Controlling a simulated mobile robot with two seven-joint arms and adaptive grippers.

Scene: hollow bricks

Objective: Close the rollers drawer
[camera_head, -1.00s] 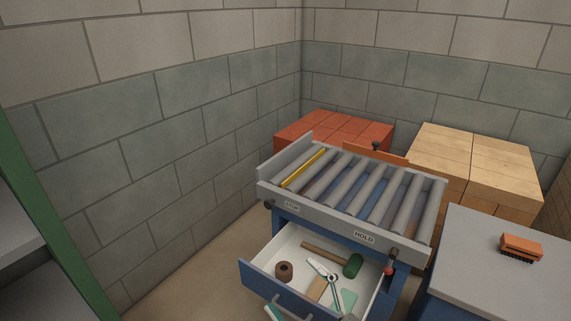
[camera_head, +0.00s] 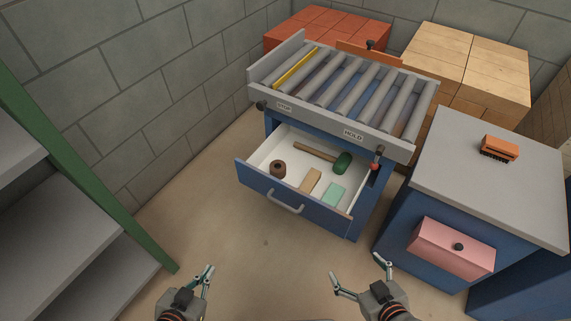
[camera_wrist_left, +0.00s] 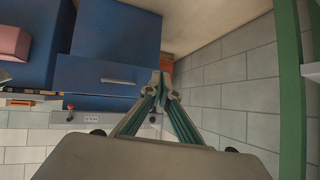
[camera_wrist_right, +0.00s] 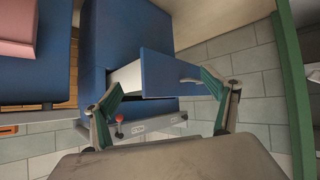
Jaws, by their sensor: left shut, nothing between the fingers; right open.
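The rollers drawer (camera_head: 262,188) is a blue-fronted drawer with a white inside. It stands pulled out under the grey roller table (camera_head: 385,121) in the head view. Its grey bar handle (camera_head: 285,203) is on the front. My left gripper (camera_head: 202,274) is shut and empty, below and in front of the drawer in the picture. My right gripper (camera_head: 356,274) is open and empty, to the right of it. Both are apart from the drawer. The drawer front also shows in the left wrist view (camera_wrist_left: 85,75) and right wrist view (camera_wrist_right: 170,75).
A blue cabinet with a grey top (camera_head: 450,165) and a pink drawer (camera_head: 452,248) stands at the right, an orange brush-like object (camera_head: 500,148) on it. A green-posted shelf (camera_head: 75,170) stands at the left. The floor (camera_head: 260,255) before the drawer is clear.

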